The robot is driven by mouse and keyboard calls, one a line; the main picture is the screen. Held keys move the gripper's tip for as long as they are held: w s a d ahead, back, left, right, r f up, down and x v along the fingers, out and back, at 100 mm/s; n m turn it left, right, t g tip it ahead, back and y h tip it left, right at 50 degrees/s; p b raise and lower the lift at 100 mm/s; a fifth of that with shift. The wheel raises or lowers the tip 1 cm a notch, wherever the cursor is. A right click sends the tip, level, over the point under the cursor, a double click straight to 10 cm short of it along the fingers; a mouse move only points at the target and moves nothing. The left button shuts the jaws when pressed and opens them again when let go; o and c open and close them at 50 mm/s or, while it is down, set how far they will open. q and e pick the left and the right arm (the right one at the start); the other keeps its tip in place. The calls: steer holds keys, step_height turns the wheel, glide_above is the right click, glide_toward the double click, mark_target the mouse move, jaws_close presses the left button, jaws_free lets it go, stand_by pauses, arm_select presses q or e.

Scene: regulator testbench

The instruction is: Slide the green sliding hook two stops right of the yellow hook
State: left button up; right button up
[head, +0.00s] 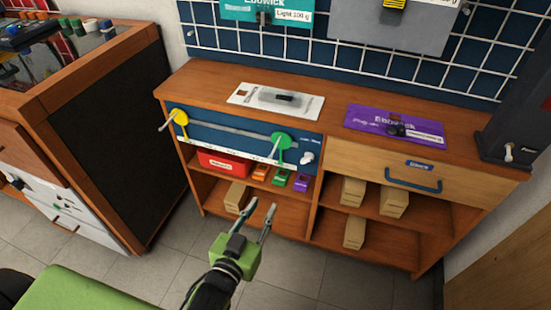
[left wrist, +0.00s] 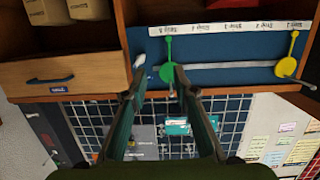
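The yellow hook (head: 179,118) sits at the left end of the rail (head: 228,132) on the blue panel in the head view. The green sliding hook (head: 281,141) is near the right end of the rail. The left wrist view is upside down. It shows the green hook (left wrist: 168,48), the yellow hook (left wrist: 287,66) and a white strip with stop labels (left wrist: 225,29), too small to read surely. My left gripper (head: 261,210) is open and empty, in front of and below the panel, apart from the green hook. Its fingers also show in the left wrist view (left wrist: 159,72).
A white knob (head: 307,158) sits right of the green hook. A drawer with a blue handle (head: 413,180) is to its right. Shelves below hold a red box (head: 222,163) and several cartons. A white plate (head: 276,101) and a purple package (head: 394,126) lie on top.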

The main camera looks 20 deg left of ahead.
arm_select(q)
steer(key=t+b, duration=0.1)
steer(key=t, duration=0.1)
glide_toward(270, 158)
steer(key=shift+y, duration=0.3)
steer(key=w, duration=0.4)
steer(key=w+b, duration=0.1)
steer(key=w, duration=0.4)
steer(key=w+b, duration=0.1)
steer(key=w, duration=0.3)
steer(key=shift+w+d+f, duration=0.2)
steer(key=shift+d+f, duration=0.1)
steer(key=shift+d, duration=0.05)
arm_select(e)
steer(key=v, duration=0.2)
steer(key=shift+r, duration=0.3)
arm_select(q)
jaws_close()
